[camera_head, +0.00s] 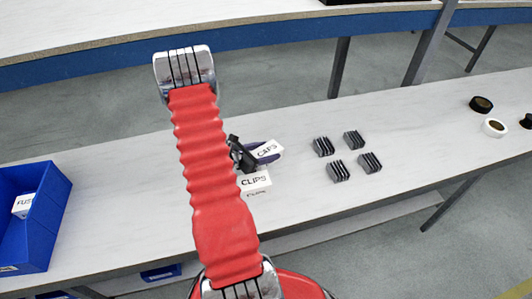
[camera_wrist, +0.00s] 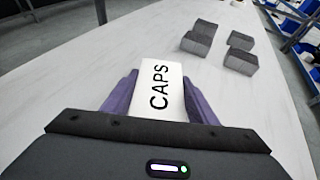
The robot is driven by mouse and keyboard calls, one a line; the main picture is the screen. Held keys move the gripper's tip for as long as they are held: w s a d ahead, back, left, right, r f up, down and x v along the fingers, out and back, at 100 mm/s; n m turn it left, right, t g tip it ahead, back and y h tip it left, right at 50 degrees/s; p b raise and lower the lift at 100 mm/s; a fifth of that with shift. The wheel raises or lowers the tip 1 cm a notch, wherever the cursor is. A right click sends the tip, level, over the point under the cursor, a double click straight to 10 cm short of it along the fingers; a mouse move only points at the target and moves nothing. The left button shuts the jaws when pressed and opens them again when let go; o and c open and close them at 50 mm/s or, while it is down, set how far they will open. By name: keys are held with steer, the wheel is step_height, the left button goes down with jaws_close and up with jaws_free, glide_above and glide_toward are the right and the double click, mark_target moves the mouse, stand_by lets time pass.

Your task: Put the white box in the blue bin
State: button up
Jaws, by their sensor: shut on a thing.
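A white box marked CAPS (camera_head: 268,148) is between the purple fingers of my gripper (camera_head: 262,153), which is shut on it. In the wrist view the CAPS box (camera_wrist: 160,92) sits between both fingers (camera_wrist: 161,98), its lettering facing the camera. I cannot tell whether it touches the table. A second white box, marked CLIPS (camera_head: 255,182), stands on the table just nearer than the gripper, partly behind my red arm. The blue bin (camera_head: 50,225) is at the far left in the head view. A white box with partly hidden lettering starting FUS (camera_head: 23,206) lies in it.
Several dark grey ridged blocks (camera_head: 338,172) stand right of the gripper; they also show in the wrist view (camera_wrist: 240,62). Tape rolls (camera_head: 494,128) lie at the table's far right. The white table (camera_head: 120,190) looks clear between the bin and my arm.

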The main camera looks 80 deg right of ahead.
steer(key=shift+f, duration=0.1)
steer(key=o, duration=1.1)
steer(key=shift+o, duration=0.2)
steer(key=v, duration=1.2)
steer(key=shift+w, duration=0.1)
